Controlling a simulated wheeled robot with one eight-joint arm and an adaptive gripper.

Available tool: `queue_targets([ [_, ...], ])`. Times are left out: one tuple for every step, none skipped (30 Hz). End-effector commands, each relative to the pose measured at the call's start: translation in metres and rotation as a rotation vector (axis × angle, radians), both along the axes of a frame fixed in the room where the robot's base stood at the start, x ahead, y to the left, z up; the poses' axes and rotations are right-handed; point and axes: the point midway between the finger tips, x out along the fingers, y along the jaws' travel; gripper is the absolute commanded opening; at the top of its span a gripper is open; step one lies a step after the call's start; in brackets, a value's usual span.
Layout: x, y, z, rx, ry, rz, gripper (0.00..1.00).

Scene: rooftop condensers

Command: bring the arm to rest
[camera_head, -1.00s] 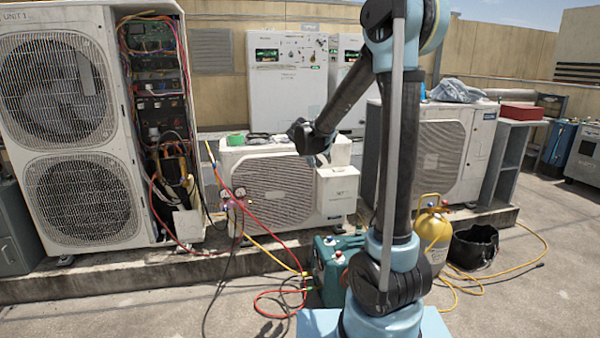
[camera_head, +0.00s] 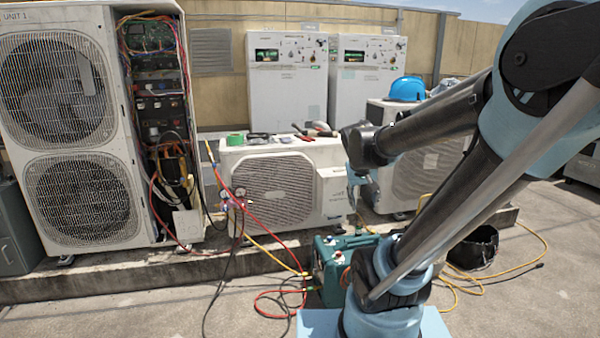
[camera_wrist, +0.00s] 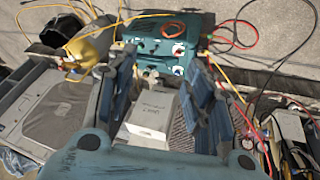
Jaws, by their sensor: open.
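My arm leans to the right in the head view, with its forearm reaching back left. My gripper (camera_head: 358,190) hangs at its end, in front of the right part of the small middle condenser (camera_head: 270,185). In the wrist view my gripper (camera_wrist: 162,92) shows two blue fingers spread wide with nothing between them. Beyond them lie the condenser's white side box (camera_wrist: 150,118) and the teal machine (camera_wrist: 150,32). In the head view the fingers are small and partly blend with the background.
The tall open condenser (camera_head: 65,120) stands left. A blue helmet (camera_head: 406,88) sits on the right condenser (camera_head: 420,175). The teal machine (camera_head: 330,265) and red hose (camera_head: 275,300) are close to my base. A yellow cylinder (camera_wrist: 92,45) and black bucket (camera_head: 480,245) are right. Front-left ground is clear.

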Motion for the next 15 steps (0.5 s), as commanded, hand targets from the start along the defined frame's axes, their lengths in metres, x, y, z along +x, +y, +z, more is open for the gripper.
queue_targets([
  [-0.016,-0.002,-0.005,0.013,0.017,-0.001,0.47],
  [-0.024,-0.003,-0.009,0.022,0.028,0.0,0.47],
  [-0.036,-0.003,-0.013,0.034,0.042,0.003,0.47],
  [-0.043,-0.004,-0.016,0.043,0.052,0.005,0.47],
  [-0.052,-0.003,-0.02,0.053,0.063,0.007,0.47],
  [-0.063,-0.003,-0.025,0.065,0.076,0.011,0.47],
  [-0.071,-0.003,-0.028,0.075,0.086,0.012,0.47],
  [-0.078,-0.002,-0.031,0.085,0.095,0.016,0.47],
  [-0.089,-0.001,-0.037,0.098,0.108,0.019,0.47],
  [-0.097,0.0,-0.04,0.109,0.118,0.023,0.47],
  [-0.104,0.001,-0.044,0.118,0.126,0.025,0.47],
  [-0.113,0.002,-0.049,0.131,0.136,0.03,0.47],
  [-0.119,0.003,-0.052,0.141,0.144,0.035,0.47],
  [-0.125,0.004,-0.056,0.151,0.151,0.037,0.47],
  [-0.132,0.006,-0.06,0.161,0.16,0.041,0.47],
])
